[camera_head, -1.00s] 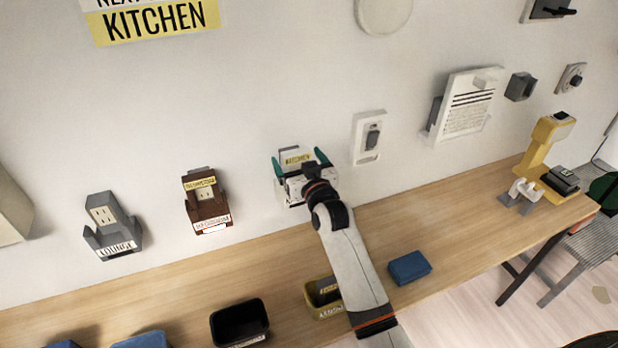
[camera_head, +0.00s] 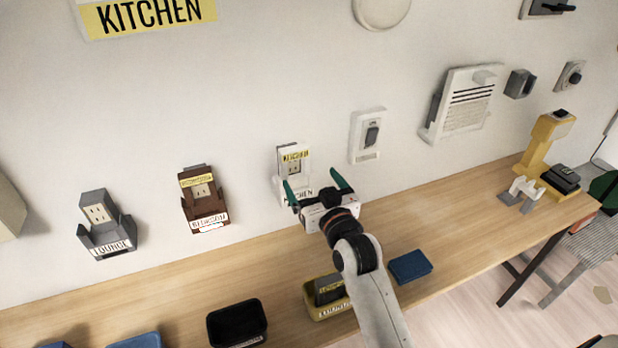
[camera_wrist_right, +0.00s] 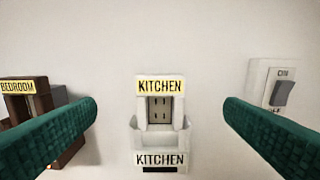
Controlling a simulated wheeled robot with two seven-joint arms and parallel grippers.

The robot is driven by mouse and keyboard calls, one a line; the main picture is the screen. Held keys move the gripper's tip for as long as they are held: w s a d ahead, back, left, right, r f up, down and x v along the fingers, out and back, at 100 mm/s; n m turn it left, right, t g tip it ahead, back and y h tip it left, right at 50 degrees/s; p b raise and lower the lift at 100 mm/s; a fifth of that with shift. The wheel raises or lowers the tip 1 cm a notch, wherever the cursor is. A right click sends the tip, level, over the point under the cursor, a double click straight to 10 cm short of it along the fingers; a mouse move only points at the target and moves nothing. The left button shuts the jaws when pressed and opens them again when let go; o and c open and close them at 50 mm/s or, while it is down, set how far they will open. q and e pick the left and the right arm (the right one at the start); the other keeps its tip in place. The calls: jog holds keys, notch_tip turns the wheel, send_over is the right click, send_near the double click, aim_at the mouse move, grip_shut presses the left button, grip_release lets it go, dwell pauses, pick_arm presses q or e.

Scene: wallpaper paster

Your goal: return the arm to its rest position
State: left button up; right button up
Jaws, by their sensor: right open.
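My right gripper (camera_head: 318,190) is open, with its two green fingers spread and nothing between them. It is in front of the white kitchen holder (camera_head: 281,188) on the wall, apart from it. In the right wrist view, the kitchen holder (camera_wrist_right: 160,140) stands centred between the open fingers (camera_wrist_right: 160,118), with a yellow KITCHEN label on the outlet plate and a white KITCHEN label below. My right arm (camera_head: 375,300) reaches up from the bottom of the head view. My left gripper does not show.
The brown bedroom holder (camera_head: 205,212) and grey lounge holder (camera_head: 106,230) are on the wall to the left. A light switch (camera_head: 368,135) is to the right. The wooden table (camera_head: 450,225) below carries a yellow bin (camera_head: 325,310), a black bin (camera_head: 238,325) and a blue block (camera_head: 410,266).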

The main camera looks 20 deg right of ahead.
jog(key=s+f+g, duration=0.2)
jog(key=s+f, duration=0.2)
jog(key=s+f+g, duration=0.2)
jog(key=s+f, duration=0.1)
jog(key=s, duration=0.1)
jog(key=s+f+n+g, duration=0.1)
jog(key=s+f+g, duration=0.1)
jog(key=s+f, duration=0.1)
jog(key=shift+s+a+f+g, duration=0.15)
jog(key=shift+s+f, duration=0.05)
jog(key=shift+f, duration=0.2)
jog(key=shift+s+a+f+g, duration=0.1)
jog(key=shift+s+f+g, duration=0.1)
jog(key=shift+f, duration=0.2)
jog(key=s+f+g, duration=0.3)
jog(key=s+g, duration=0.1)
jog(key=s, duration=0.6)
jog(key=s+f+g, duration=0.3)
jog(key=s+g, duration=0.1)
jog(key=s, duration=0.6)
notch_tip(320, 180, down, 28)
jog(key=g+b, duration=0.1)
jog(key=s+d+f, duration=0.2)
jog(key=s+f, duration=0.6)
jog(key=s+d+f+n+g, duration=0.1)
jog(key=s+f, duration=0.7)
jog(key=s, duration=0.1)
jog(key=shift+d+h+b, duration=0.3)
jog(key=shift+d+b, duration=0.05)
